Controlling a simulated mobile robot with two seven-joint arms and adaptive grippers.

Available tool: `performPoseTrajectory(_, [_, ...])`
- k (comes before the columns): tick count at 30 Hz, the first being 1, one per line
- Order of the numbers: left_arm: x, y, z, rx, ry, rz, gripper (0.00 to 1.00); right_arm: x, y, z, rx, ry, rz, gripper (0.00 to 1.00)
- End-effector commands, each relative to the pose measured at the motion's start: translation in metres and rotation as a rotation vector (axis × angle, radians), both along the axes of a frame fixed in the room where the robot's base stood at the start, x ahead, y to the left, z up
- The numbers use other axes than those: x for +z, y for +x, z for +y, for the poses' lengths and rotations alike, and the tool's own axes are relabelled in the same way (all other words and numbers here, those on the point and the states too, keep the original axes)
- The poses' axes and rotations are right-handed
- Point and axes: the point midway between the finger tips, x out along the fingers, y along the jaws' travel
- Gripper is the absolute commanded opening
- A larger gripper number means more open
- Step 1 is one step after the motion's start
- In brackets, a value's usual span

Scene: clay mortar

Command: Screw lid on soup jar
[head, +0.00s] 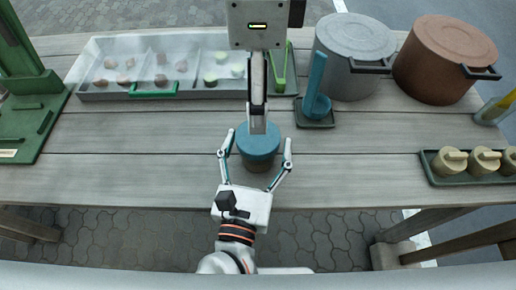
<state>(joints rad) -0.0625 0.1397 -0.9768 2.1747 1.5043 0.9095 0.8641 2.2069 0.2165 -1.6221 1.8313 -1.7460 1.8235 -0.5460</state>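The soup jar (257,165) stands upright near the table's front edge. Only its brown lower part shows, below a round blue lid (244,145). The lid sits on or just over the jar's top; I cannot tell how tightly. My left gripper (260,137) comes from the front, open, with one finger on each side of the jar. A small gap shows between its fingertips and the lid's sides. My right gripper (257,126) is above, pointing down, with its fingers seen edge-on and their tips at the lid's top. I cannot tell whether they are shut.
A metal tray (205,94) of cut food and a blue ladle on a small dark rest (316,121) stand behind. A grey pot (350,70) and brown pot (440,65) are back right. A tray of yellowish lidded cups (440,180) is right. Table space left of the jar is clear.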

Motion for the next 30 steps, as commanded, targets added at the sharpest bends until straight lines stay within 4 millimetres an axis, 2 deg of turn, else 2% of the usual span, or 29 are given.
performPoseTrajectory(8, [-0.001,-0.008,0.001,-0.001,0.001,0.003,0.73,0.0,0.0,0.0,0.0,0.0,0.0,0.79])
performPoseTrajectory(15, [-0.001,-0.044,0.009,-0.002,0.002,0.004,0.73,0.0,0.0,0.0,0.0,0.0,0.0,0.79])
performPoseTrajectory(21, [-0.001,-0.068,0.013,-0.001,0.001,0.003,0.73,0.0,0.0,0.0,0.0,0.0,0.0,0.79])
performPoseTrajectory(30, [0.0,-0.074,0.015,0.0,0.0,0.0,0.73,0.0,0.0,0.0,0.0,0.0,0.0,0.79])
